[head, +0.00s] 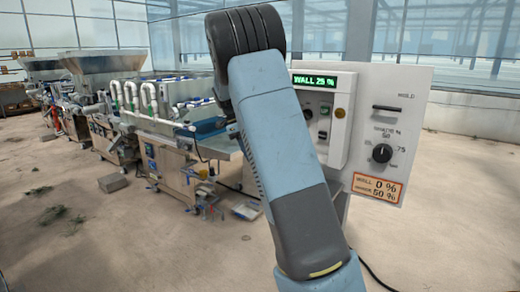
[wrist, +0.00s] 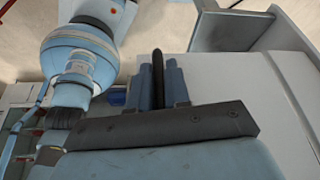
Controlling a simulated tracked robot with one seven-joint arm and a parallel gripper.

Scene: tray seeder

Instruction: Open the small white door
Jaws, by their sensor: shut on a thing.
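A white control unit (head: 350,92) stands right of centre in the head view, partly behind my arm. Its left part carries a green "WALL 25 %" display (head: 315,80). Which part is the small white door I cannot tell in the head view. In the wrist view my gripper (wrist: 159,78) has its two blue-grey fingers closed on either side of a thin dark upright bar (wrist: 158,60), which looks like a handle. A pale flat surface (wrist: 225,75) lies right of the fingers. My arm hides the gripper in the head view.
The right panel has a black knob (head: 382,153) and an orange-edged label (head: 377,187) reading "WALL 0 %". A seeder line (head: 165,140) with white pipes stands at the left. A grey box-like frame (wrist: 235,28) is at the wrist view's upper right. Floor at front left is mostly clear.

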